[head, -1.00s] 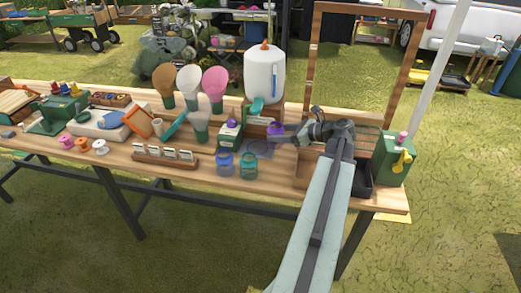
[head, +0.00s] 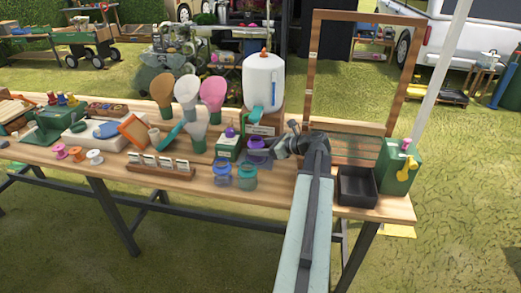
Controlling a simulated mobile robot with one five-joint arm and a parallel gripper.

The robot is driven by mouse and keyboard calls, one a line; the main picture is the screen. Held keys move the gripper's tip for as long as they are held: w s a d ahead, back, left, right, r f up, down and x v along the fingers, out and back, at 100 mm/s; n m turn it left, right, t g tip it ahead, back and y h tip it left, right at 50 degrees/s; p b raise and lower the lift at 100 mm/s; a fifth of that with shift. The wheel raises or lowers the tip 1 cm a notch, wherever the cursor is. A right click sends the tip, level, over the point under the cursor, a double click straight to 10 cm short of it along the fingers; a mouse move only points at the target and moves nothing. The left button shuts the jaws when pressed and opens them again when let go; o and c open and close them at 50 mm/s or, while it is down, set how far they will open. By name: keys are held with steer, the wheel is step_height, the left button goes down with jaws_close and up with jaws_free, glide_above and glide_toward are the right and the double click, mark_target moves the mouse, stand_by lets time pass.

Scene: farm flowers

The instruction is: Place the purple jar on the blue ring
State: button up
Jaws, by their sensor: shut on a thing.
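The purple jar (head: 256,143) shows in the head view just right of a green box with a purple top (head: 229,144). My gripper (head: 261,151) is shut on this jar, reaching in from the right, and its fingers hide part of the jar. A faint greyish round patch shows on the table around the fingertips, mostly covered; I cannot tell whether it is the blue ring. A blue jar (head: 222,172) and a teal jar (head: 246,176) stand in front, to the left of my arm. The gap between the purple jar and the table is too small to judge.
A white dispenser (head: 263,82) stands behind the jar. A black tray (head: 357,186) and a green canister (head: 399,166) stand right of my arm. A wooden frame (head: 313,70) rises behind. A card rack (head: 160,167) lies left of the jars.

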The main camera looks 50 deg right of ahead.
steer(key=shift+f, duration=0.15)
steer(key=o, duration=1.3)
steer(key=shift+r, duration=0.35)
steer(key=p+v, duration=0.4)
steer(key=v, duration=0.8)
steer(key=shift+f+p, duration=0.15)
steer(key=shift+p, duration=0.2)
